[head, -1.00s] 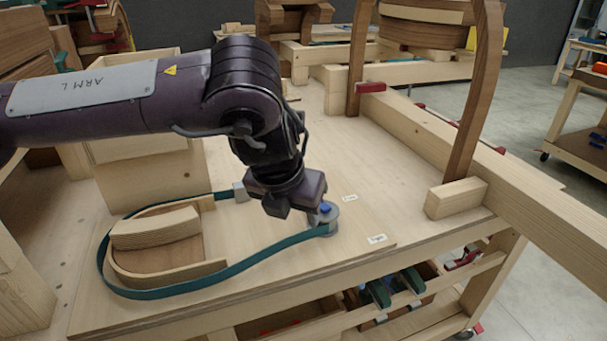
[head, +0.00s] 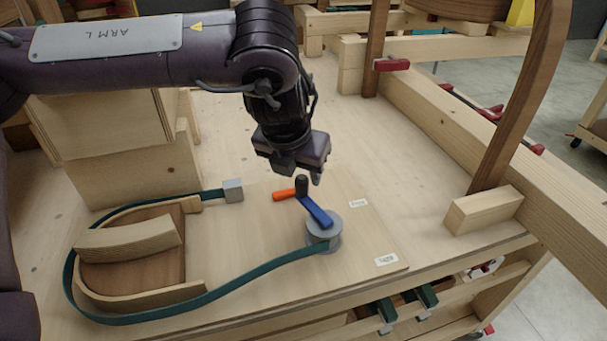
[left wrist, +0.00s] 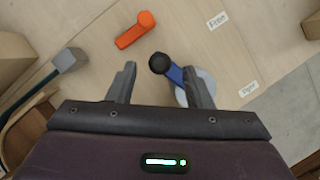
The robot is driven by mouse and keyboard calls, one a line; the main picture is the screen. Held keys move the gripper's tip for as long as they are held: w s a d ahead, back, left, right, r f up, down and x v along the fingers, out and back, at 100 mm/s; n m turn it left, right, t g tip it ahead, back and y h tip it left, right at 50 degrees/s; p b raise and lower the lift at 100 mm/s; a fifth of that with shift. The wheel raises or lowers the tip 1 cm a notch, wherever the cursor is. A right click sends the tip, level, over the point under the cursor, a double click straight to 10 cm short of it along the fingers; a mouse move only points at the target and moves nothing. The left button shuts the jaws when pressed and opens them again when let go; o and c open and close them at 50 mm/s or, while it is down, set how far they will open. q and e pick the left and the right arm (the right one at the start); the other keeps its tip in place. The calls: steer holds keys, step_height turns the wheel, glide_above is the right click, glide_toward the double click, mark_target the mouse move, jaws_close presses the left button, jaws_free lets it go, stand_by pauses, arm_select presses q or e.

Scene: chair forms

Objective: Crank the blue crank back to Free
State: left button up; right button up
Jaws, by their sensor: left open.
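The blue crank (head: 316,211) sits on a round grey drum (head: 324,237) at the right part of the board. Its arm points to the back left and ends in an upright black knob (head: 302,186). The knob also shows in the left wrist view (left wrist: 160,63), with the blue arm partly behind a finger. My left gripper (head: 298,174) is open and empty, just above and behind the knob. In the left wrist view its fingertips (left wrist: 162,75) are apart, with the knob between and beyond them. The "Free" label (head: 358,203) lies behind the "Tight" label (head: 386,260). My right gripper is not in view.
An orange handle (head: 284,194) lies left of the knob. A green strap (head: 215,292) runs from the drum around curved wooden forms (head: 130,240) to a grey block (head: 233,190). A wooden post and beam (head: 484,209) stand at right. The board's middle is clear.

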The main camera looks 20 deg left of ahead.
mark_target(301, 178)
arm_select(q)
steer(key=x, duration=0.4)
steer(key=shift+w+f, duration=0.15)
steer(key=shift+w, duration=0.05)
steer(key=shift+s, duration=0.1)
jaws_close()
